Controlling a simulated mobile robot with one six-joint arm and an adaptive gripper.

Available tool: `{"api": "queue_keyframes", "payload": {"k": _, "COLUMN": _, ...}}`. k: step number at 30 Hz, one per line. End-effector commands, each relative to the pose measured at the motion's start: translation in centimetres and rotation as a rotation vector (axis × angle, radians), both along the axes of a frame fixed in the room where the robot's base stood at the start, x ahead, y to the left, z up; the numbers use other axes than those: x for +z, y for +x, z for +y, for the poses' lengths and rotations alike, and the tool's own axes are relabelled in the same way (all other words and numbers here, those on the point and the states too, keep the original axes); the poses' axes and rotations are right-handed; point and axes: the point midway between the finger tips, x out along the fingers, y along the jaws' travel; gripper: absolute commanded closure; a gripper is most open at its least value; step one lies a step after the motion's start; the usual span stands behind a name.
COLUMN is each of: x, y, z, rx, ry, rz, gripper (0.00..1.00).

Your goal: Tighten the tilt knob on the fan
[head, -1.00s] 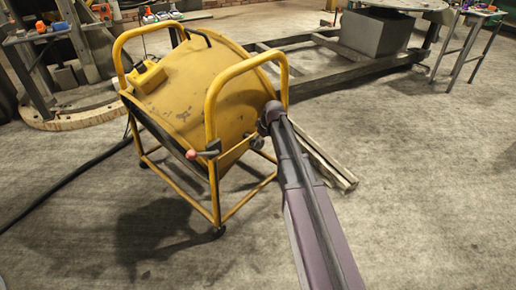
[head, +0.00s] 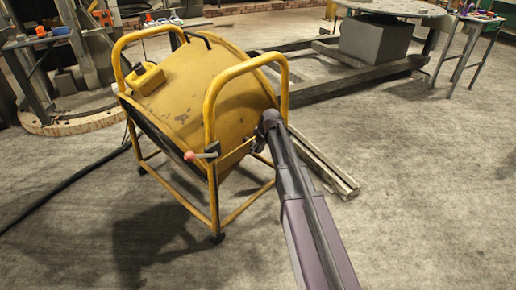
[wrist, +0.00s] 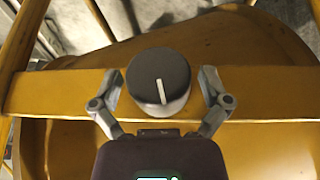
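The yellow drum fan (head: 215,85) stands tilted in a yellow tube frame in the middle of the head view. In the wrist view a dark round knob (wrist: 160,66) with a white pointer line sits on a flat yellow bar (wrist: 50,92). The line runs nearly straight up and down. My gripper (wrist: 160,88) is open, with one finger on each side of the knob. A gap shows between each finger and the knob. In the head view my gripper (head: 260,143) is at the frame's right side, and the knob is hidden or too small to make out there.
A red-tipped lever (head: 203,154) sits on the frame's near upright. Loose beams (head: 325,165) lie on the floor behind my arm. A black cable (head: 70,180) runs along the floor at left. The floor at front and right is clear.

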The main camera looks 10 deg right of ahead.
Motion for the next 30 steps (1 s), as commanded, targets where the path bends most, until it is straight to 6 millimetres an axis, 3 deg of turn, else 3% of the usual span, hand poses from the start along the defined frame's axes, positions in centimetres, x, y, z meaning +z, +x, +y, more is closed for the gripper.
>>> {"api": "queue_keyframes", "payload": {"k": 1, "x": 0.00, "y": 0.00, "z": 0.00, "rx": 0.000, "ry": 0.000, "rz": 0.000, "gripper": 0.30}}
{"api": "queue_keyframes", "payload": {"k": 6, "x": 0.00, "y": -0.01, "z": 0.01, "rx": 0.000, "ry": 0.000, "rz": 0.000, "gripper": 0.74}}
{"api": "queue_keyframes", "payload": {"k": 30, "x": -0.01, "y": 0.03, "z": 0.02, "rx": -0.001, "ry": 0.209, "rz": 0.160, "gripper": 0.74}}
